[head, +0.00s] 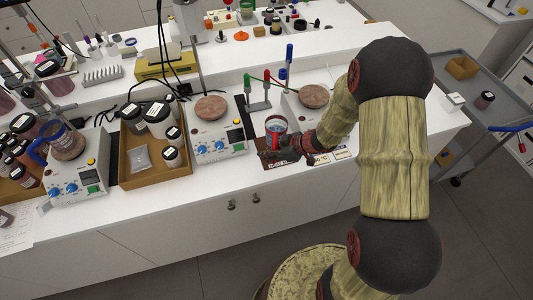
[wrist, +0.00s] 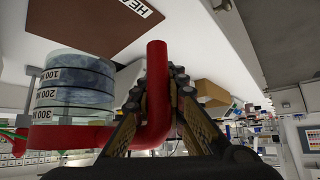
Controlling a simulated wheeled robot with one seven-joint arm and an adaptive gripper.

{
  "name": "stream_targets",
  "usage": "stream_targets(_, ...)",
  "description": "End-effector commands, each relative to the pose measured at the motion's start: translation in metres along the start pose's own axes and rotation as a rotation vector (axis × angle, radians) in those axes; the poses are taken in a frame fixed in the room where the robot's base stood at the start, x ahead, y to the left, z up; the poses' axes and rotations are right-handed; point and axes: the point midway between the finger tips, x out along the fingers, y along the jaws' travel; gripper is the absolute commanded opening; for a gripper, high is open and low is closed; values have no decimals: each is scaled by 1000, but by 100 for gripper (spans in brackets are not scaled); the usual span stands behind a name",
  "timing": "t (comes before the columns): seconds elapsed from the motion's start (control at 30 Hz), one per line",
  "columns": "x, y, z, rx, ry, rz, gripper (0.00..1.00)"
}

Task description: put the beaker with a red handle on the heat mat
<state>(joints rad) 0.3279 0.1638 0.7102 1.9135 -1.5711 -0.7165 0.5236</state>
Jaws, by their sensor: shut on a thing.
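The beaker with a red handle (head: 275,126) is clear glass and stands out at the front middle of the bench in the head view. In the wrist view its marked glass (wrist: 72,88) is at left and its red handle (wrist: 157,85) runs between my fingers. My gripper (head: 290,146) is shut on the handle; its fingers also show in the wrist view (wrist: 157,110). The brown-red heat mat (head: 272,164) lies flat under and around the beaker, and shows at the top of the wrist view (wrist: 85,22). I cannot tell whether the beaker touches it.
A hotplate (head: 220,147) stands left of the mat, and another (head: 313,97) behind it. A stand with green and blue parts (head: 258,105) is close behind the beaker. A cardboard tray of jars (head: 152,180) and a blue-handled beaker (head: 66,143) are farther left.

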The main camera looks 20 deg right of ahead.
Motion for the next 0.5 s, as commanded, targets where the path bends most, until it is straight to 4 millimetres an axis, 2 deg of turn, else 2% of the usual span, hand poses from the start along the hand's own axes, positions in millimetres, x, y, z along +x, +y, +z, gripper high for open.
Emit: stream_targets(0.5,37,2,36,-1,2,1,0)
